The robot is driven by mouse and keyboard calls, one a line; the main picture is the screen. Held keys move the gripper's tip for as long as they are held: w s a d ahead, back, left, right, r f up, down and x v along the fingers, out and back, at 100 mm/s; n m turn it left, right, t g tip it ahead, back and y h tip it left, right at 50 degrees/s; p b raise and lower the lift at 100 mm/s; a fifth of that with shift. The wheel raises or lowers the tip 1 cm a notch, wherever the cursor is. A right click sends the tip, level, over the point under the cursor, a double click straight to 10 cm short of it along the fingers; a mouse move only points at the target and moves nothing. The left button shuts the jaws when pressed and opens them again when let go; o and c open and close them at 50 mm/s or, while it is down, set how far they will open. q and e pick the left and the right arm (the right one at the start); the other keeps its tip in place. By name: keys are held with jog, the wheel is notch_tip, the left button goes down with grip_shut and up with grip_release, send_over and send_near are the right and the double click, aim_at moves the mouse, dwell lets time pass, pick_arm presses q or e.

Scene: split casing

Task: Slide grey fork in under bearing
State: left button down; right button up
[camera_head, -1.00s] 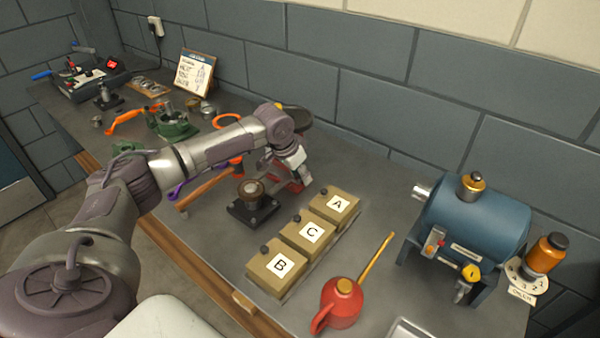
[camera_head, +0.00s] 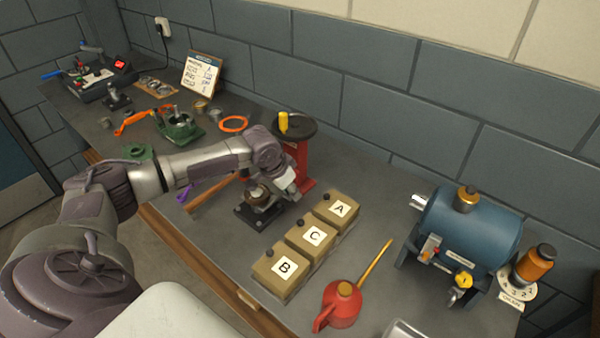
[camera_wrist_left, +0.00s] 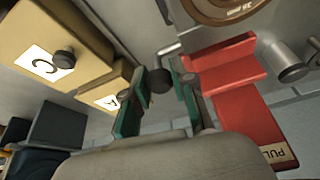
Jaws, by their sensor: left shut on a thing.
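The bearing (camera_head: 254,190), a brown ring, sits on a dark square base beside my left gripper. In the left wrist view the ring (camera_wrist_left: 222,10) shows at the top edge, partly cut off. My left gripper (camera_head: 282,196) is low, just right of the bearing. In the left wrist view its green-padded fingers (camera_wrist_left: 160,92) are shut on a dark knob (camera_wrist_left: 160,80). A short grey rod (camera_wrist_left: 168,49), seemingly part of the grey fork, runs from near the knob towards the bearing. The fork's prongs are hidden, so I cannot tell whether they are under the bearing. My right gripper is not in view.
Boxes A (camera_head: 342,208), C and B stand in a row right of the bearing. A red stand (camera_head: 303,165) with a black round top rises close behind my gripper. A red oil can (camera_head: 341,306) and a blue motor (camera_head: 470,238) stand further right.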

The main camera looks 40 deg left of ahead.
pick_arm(q)
jog(key=shift+s, duration=0.4)
jog(key=shift+w+f, duration=0.1)
jog(key=shift+f, duration=0.1)
jog(key=c, duration=1.2)
grip_release()
jog(key=shift+s+r, duration=0.15)
jog(key=shift+s, duration=0.05)
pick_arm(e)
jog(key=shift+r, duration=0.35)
pick_arm(q)
jog(key=shift+a+r, duration=0.1)
jog(key=shift+r, duration=0.1)
jog(key=v, duration=1.1)
jog(key=shift+s+r, duration=0.25)
jog(key=shift+s, duration=0.05)
